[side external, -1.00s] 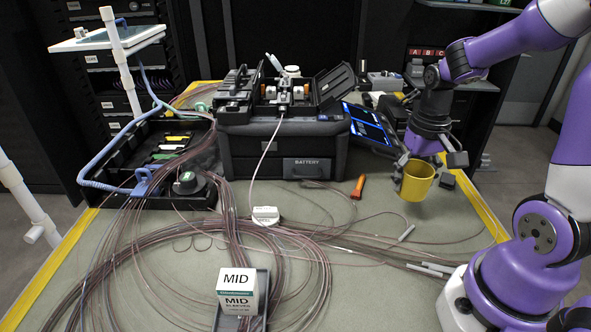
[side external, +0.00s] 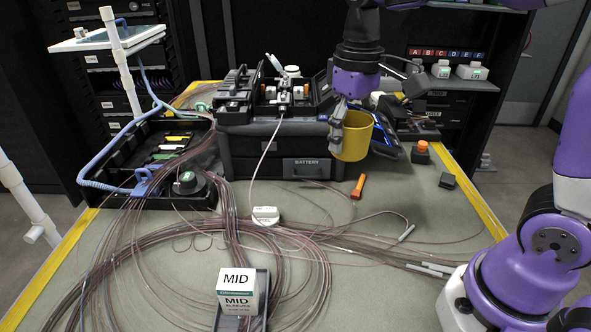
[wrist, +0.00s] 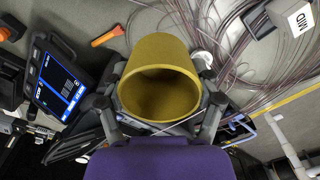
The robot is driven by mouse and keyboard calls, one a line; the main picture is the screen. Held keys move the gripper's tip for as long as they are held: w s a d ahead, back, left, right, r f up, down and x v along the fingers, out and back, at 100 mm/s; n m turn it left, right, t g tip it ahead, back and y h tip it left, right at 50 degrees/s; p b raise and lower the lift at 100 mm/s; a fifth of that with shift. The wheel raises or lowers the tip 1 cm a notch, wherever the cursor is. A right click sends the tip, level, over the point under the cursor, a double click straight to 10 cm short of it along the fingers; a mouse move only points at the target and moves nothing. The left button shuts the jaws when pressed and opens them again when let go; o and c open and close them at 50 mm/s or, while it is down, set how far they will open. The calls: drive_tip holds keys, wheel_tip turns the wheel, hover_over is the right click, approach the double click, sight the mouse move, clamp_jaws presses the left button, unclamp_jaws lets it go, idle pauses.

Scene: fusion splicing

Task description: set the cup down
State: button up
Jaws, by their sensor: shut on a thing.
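The yellow cup (side external: 354,138) is held upright in the air in the side view, in front of the right part of the black splicer case. My gripper (side external: 337,125) is shut on the cup. In the wrist view the cup (wrist: 160,80) fills the middle with its open mouth facing the camera, and it looks empty. The fingers of my gripper (wrist: 160,108) lie on both sides of it. In the side view, one finger shows at the cup's left; the other is hidden.
The black splicer case (side external: 262,155) stands at the back middle, with a tablet (side external: 390,138) to its right. An orange tool (side external: 358,187) lies on the mat. Fibre coils (side external: 190,255) and a MID box (side external: 238,290) fill the left front. The mat at right (side external: 425,205) is mostly clear.

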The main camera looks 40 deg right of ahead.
drive_tip(key=w+a+f+m, duration=0.1)
drive_tip(key=a+f+m, duration=0.45)
drive_tip(key=m, duration=0.35)
hover_over(329, 201)
wheel_tip(329, 201, down, 7)
drive_tip(key=shift+s+f, duration=0.1)
drive_tip(key=shift+f, duration=1.95)
drive_tip(key=shift+f, duration=0.15)
drive_tip(key=o, duration=1.2)
drive_tip(key=shift+o, duration=0.2)
